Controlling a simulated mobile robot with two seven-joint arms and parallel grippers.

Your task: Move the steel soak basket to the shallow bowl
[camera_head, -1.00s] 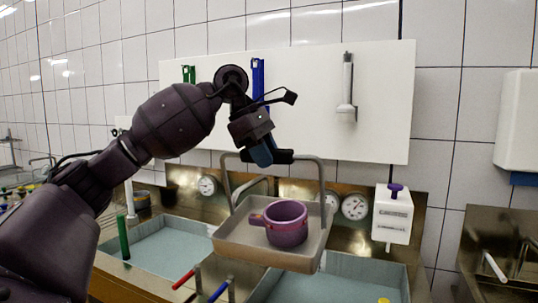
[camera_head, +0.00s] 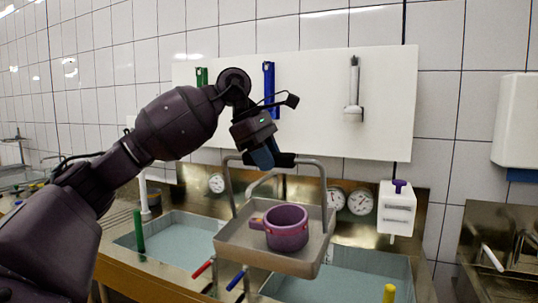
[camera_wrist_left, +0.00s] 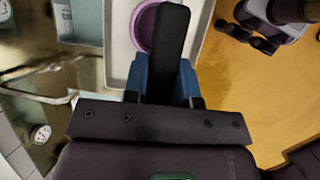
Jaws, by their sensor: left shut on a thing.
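The steel soak basket (camera_head: 243,242) is a shallow square tray with a tall hoop handle. It hangs nearly level in the middle of the head view, above the sink area, with a purple handled pot (camera_head: 287,230) inside. My left gripper (camera_head: 271,160) is shut on the top bar of the handle. I cannot pick out a separate shallow bowl. My right gripper is not in view.
Two water-filled basins lie below: the left basin (camera_head: 180,242) and the right basin (camera_head: 345,284), partly hidden by the basket. Red (camera_head: 203,268) and blue (camera_head: 238,277) levers stand in front. A white wall board (camera_head: 310,130), gauges and a white box (camera_head: 396,212) are behind.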

